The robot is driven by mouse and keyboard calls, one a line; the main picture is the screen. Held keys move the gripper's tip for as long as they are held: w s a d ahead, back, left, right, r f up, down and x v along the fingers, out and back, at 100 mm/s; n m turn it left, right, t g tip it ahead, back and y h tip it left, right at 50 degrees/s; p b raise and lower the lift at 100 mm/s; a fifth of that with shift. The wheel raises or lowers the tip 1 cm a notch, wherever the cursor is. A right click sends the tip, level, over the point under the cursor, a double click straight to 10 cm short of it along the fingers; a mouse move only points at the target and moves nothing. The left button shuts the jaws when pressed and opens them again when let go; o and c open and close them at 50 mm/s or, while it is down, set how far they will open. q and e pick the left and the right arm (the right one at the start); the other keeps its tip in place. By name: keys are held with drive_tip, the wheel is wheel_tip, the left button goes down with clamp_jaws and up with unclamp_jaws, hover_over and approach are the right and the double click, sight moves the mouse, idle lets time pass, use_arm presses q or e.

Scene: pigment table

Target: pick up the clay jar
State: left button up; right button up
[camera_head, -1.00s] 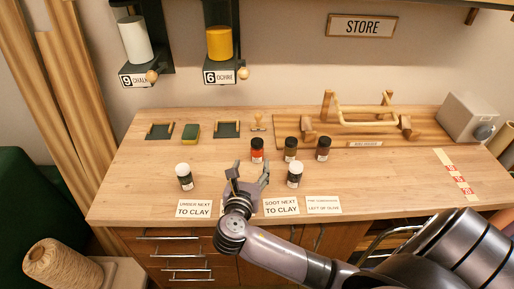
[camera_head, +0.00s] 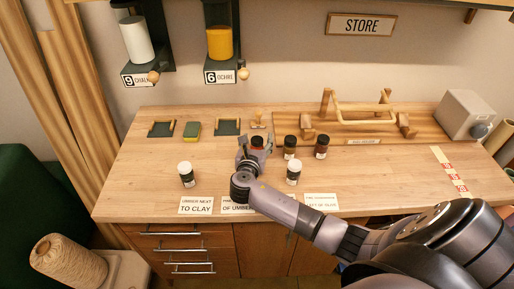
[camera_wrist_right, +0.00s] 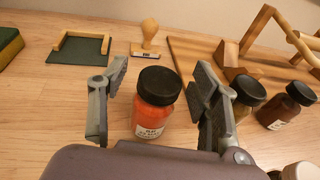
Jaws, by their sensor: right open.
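An orange-red jar with a black lid, which I take for the clay jar (camera_wrist_right: 152,115), stands upright on the table between the fingers of my right gripper (camera_wrist_right: 158,82). Its label is too blurred to read surely. In the head view my right gripper (camera_head: 255,150) is around the same jar (camera_head: 257,142), which it partly hides. The fingers are open, with a gap visible on each side of the jar in the wrist view. My left gripper is not in view.
Two dark jars (camera_head: 290,147) (camera_head: 321,147) stand just right of the gripper. White-lidded jars stand nearer the front, one left (camera_head: 186,175) and one beside my arm (camera_head: 293,172). A wooden stamp (camera_head: 258,118) and a wooden rack (camera_head: 362,110) are behind. The table's left part is mostly clear.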

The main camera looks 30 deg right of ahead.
drive_tip(key=shift+w+d, duration=0.15)
drive_tip(key=shift+c, duration=0.3)
drive_tip(key=c, duration=1.2)
drive_tip(key=shift+c, duration=0.4)
